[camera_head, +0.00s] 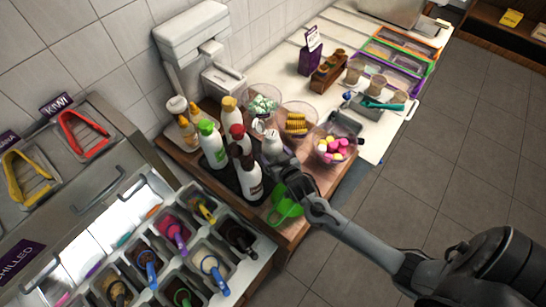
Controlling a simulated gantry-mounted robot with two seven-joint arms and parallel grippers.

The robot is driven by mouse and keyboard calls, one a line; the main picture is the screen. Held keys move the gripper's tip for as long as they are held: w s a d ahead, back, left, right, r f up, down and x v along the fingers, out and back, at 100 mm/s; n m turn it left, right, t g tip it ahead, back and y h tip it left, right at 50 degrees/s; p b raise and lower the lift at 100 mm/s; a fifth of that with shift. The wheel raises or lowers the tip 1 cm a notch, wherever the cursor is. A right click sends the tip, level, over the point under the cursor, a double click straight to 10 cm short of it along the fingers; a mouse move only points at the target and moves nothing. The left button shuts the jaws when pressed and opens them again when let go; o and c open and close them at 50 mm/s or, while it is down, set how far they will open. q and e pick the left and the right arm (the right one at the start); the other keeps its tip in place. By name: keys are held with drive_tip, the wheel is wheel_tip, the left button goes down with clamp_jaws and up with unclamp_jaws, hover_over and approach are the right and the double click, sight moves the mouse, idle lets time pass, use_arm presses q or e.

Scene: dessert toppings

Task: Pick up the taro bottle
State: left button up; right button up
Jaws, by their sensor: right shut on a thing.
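Several squeeze bottles stand close together on a dark tray (226,177) on the wooden counter. They include a white bottle with a green cap (212,148), one with a red cap (237,134), one with a dark cap (250,180) and a white-topped bottle (271,143). No bottle label is readable, so I cannot tell by name which is taro. My right gripper (281,168) reaches in from the right and is shut on the white-topped bottle, hiding its lower part. I cannot tell whether that bottle is off the tray. My left gripper is not in view.
Clear bowls of mint-and-white pieces (263,102), yellow pieces (297,121) and pink-yellow pieces (335,147) stand close behind and right of the bottles. A green scoop (285,207) lies at the counter's front edge. Topping bins (172,232) with colored handles are at lower left.

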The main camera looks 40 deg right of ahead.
sight(275, 140)
drive_tip(key=shift+w+r, duration=0.1)
drive_tip(key=shift+r, duration=0.15)
drive_tip(key=shift+r, duration=0.5)
drive_tip(key=shift+o, duration=1.4)
wheel_tip(275, 140, up, 7)
drive_tip(key=shift+f, duration=0.1)
drive_tip(key=shift+r, duration=0.45)
drive_tip(key=shift+c, duration=1.1)
drive_tip(key=shift+r, duration=0.6)
drive_tip(key=shift+c, duration=0.3)
wheel_tip(275, 140, up, 7)
drive_tip(key=p, duration=0.7)
drive_tip(key=shift+f, duration=0.1)
drive_tip(key=shift+p, duration=0.3)
